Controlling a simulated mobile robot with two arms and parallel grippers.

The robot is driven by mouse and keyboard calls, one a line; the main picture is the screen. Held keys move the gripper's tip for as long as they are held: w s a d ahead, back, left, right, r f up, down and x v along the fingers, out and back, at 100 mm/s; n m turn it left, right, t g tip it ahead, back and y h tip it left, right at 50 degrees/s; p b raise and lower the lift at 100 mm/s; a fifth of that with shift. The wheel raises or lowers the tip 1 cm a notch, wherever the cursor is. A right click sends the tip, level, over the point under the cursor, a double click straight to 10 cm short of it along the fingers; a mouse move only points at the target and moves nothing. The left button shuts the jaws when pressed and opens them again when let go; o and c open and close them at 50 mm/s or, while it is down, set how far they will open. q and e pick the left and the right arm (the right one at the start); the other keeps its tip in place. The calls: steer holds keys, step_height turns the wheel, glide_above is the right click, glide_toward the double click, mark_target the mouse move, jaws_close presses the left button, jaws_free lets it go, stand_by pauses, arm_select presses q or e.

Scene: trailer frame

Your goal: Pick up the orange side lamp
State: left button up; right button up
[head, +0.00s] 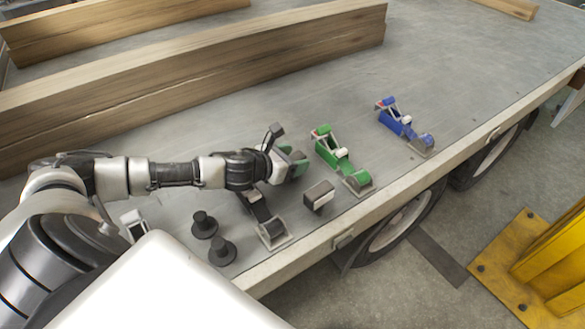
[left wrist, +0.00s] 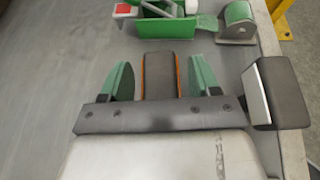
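The orange side lamp (left wrist: 160,75) is a dark block with thin orange edges, seen in the left wrist view between the two green fingers of my left gripper (left wrist: 160,64). The fingers stand apart on either side of it, with gaps showing, so the gripper is open around it and not closed on it. In the head view my left gripper (head: 291,165) is low over the trailer bed and hides the lamp. My right gripper is in neither view.
A dark lamp with a pale face (head: 319,196) stands close to the right; it also shows in the wrist view (left wrist: 277,92). Green (head: 341,160) and blue (head: 404,126) ratchet straps lie beyond. Two black knobs (head: 204,225) are nearer. Wooden beams (head: 200,65) lie left.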

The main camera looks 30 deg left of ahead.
arm_select(q)
steer(key=c, duration=0.7)
steer(key=shift+c, duration=0.8)
steer(key=shift+r, duration=0.1)
